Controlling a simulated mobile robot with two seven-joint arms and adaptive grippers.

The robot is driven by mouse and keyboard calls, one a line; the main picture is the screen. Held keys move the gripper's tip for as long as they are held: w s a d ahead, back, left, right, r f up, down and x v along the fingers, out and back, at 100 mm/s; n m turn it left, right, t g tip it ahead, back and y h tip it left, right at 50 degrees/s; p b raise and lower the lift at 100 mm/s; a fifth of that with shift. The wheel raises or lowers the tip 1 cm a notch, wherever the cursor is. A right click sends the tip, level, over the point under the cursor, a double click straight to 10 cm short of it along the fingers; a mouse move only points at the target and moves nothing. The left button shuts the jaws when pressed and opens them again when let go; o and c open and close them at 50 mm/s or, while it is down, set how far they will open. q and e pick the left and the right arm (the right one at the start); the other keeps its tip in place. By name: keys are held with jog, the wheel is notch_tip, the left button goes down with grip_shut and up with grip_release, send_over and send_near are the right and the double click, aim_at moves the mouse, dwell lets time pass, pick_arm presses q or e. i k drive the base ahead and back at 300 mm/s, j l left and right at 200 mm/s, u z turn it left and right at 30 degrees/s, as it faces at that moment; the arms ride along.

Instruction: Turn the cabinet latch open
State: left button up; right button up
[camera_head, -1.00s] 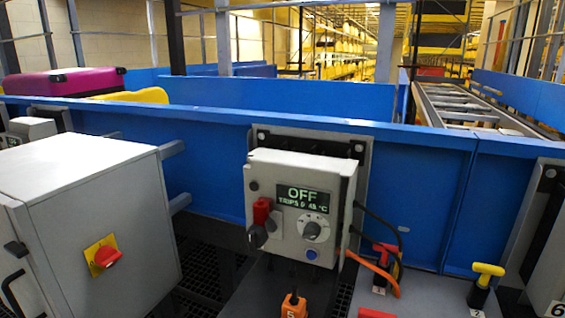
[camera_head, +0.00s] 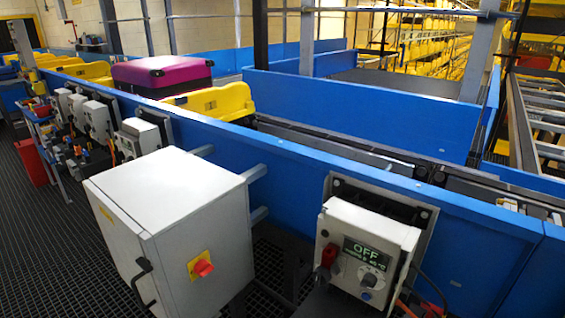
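A grey cabinet (camera_head: 185,210) stands at the lower centre-left in front of the blue conveyor wall. A small black part that looks like the latch (camera_head: 144,265) sits near the right edge of its left-facing door (camera_head: 115,243). Just below it is a curved black pull handle (camera_head: 139,292). The door looks closed. The latch is seen at a slant, so its exact angle is hard to tell. A red rotary switch (camera_head: 203,267) on a yellow plate is on the adjoining right-hand face. Neither of my grippers is in view.
A magenta suitcase (camera_head: 160,72) lies beside yellow trays (camera_head: 215,100) on the conveyor. More boxes line the wall at left. The dark grated floor (camera_head: 50,235) left of the cabinet looks clear.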

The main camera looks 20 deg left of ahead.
aim_at(146, 265)
jog(key=u, duration=1.35)
